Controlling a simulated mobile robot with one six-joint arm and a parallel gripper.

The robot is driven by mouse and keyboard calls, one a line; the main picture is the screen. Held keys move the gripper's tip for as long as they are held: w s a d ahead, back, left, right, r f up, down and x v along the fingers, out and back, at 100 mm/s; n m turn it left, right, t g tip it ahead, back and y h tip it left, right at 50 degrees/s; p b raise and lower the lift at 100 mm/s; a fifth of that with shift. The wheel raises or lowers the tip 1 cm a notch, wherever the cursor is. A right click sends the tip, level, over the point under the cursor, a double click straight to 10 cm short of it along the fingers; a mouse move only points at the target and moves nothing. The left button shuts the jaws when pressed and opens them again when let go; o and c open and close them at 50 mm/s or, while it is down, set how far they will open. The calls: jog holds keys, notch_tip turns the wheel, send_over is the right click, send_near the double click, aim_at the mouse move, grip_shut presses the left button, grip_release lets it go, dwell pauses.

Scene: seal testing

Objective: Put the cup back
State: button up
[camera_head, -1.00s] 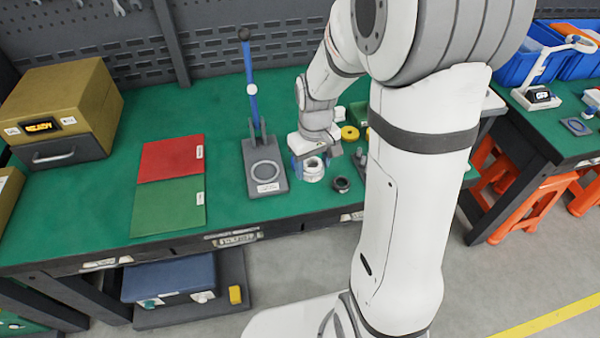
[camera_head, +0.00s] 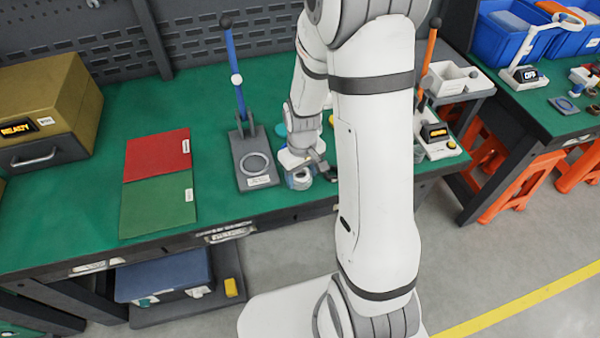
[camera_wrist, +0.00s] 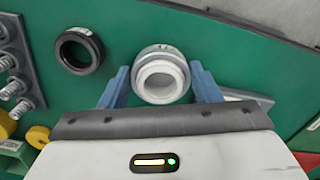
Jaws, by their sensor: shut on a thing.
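The cup, a short white ring-shaped piece with a grey rim (camera_wrist: 160,77), is between the two blue fingers of my gripper (camera_wrist: 163,87) in the wrist view. The gripper is shut on it. In the head view my gripper (camera_head: 300,174) is low over the green bench, just right of the grey plate of the blue-handled press (camera_head: 257,165). The cup (camera_head: 299,181) shows only partly below it there. I cannot tell whether the cup touches the bench.
A black ring (camera_wrist: 79,50) lies left of the cup in the wrist view. A grey rack with metal posts (camera_wrist: 18,75) stands farther left. A red mat (camera_head: 157,155) and a green mat (camera_head: 158,207) lie left of the press. An orange-handled device (camera_head: 432,125) stands right of my arm.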

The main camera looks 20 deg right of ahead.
jog(key=shift+f, duration=0.1)
jog(key=o, duration=1)
notch_tip(320, 180, up, 12)
jog(key=r, duration=0.1)
jog(key=s+r+m+t, duration=0.1)
jog(key=s+r, duration=0.2)
jog(key=s, duration=0.1)
jog(key=s+r+m+t, duration=0.1)
jog(key=s+r, duration=0.2)
jog(key=s, duration=0.2)
jog(key=s+r+m, duration=0.1)
jog(key=s+r, duration=0.2)
jog(key=s, duration=0.1)
jog(key=shift+s+a+r+m+t, duration=0.2)
jog(key=shift+s+m+t, duration=0.1)
jog(key=shift+s+t, duration=0.1)
jog(key=shift+w, duration=0.1)
